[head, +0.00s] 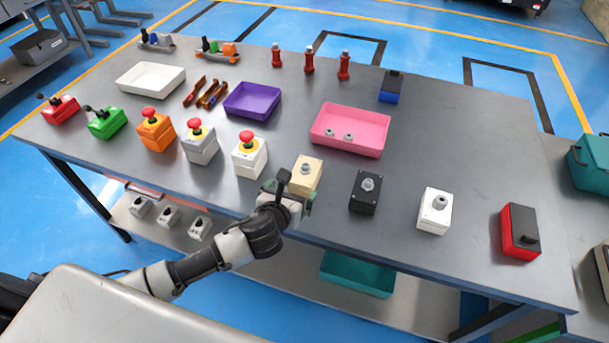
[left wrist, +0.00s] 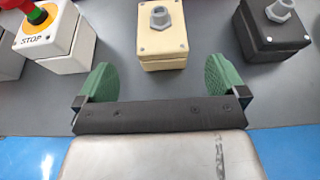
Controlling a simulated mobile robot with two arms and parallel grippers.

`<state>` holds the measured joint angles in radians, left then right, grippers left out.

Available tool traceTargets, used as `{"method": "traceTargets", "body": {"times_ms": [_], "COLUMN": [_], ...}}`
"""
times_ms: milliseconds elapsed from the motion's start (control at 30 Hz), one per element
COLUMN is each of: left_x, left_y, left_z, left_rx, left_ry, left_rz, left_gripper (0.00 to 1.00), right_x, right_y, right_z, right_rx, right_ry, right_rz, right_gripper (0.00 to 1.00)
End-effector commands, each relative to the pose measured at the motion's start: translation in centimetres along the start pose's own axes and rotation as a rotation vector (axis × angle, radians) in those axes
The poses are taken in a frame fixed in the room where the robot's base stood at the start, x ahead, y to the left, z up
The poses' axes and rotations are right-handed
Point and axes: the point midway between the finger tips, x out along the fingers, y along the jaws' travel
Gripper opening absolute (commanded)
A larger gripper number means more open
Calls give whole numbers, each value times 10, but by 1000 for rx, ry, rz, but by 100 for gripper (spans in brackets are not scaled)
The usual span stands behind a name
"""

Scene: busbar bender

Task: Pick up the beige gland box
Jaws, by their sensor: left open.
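The beige gland box (head: 307,174) stands upright on the grey table near its front edge, with a grey gland on top. In the left wrist view the beige gland box (left wrist: 162,40) is straight ahead, centred beyond the fingers. My left gripper (head: 288,193) is at the table's front edge, just short of the box. Its green fingers (left wrist: 161,80) are spread open and empty, with a gap between them and the box. In the head view the gripper hides part of the box's lower front. My right gripper is not in view.
A white emergency-stop box (head: 250,158) stands left of the beige box, and a black gland box (head: 364,192) stands to its right. A white gland box (head: 434,210) is further right. A pink tray (head: 376,143) and a purple tray (head: 262,96) lie behind.

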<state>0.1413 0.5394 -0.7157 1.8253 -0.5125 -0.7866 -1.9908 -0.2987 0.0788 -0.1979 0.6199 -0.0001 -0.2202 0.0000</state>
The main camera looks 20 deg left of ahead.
Motion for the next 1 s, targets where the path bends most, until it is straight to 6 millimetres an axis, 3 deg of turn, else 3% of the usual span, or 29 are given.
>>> {"method": "traceTargets", "body": {"times_ms": [100, 367, 700, 1000], "left_x": [19, 37, 79, 82], "left_y": [0, 0, -1, -1], "left_z": [1, 1, 0, 0], "left_rx": [-3, -6, -6, -6], "left_ry": [0, 0, 2, 1], "left_rz": [2, 2, 2, 1], "left_gripper": [100, 100, 100, 100], "right_x": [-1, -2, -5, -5], "right_y": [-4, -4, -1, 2], "right_z": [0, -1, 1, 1], "right_rx": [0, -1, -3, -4], "right_ry": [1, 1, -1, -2], "right_rz": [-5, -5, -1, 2], "right_gripper": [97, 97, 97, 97]}}
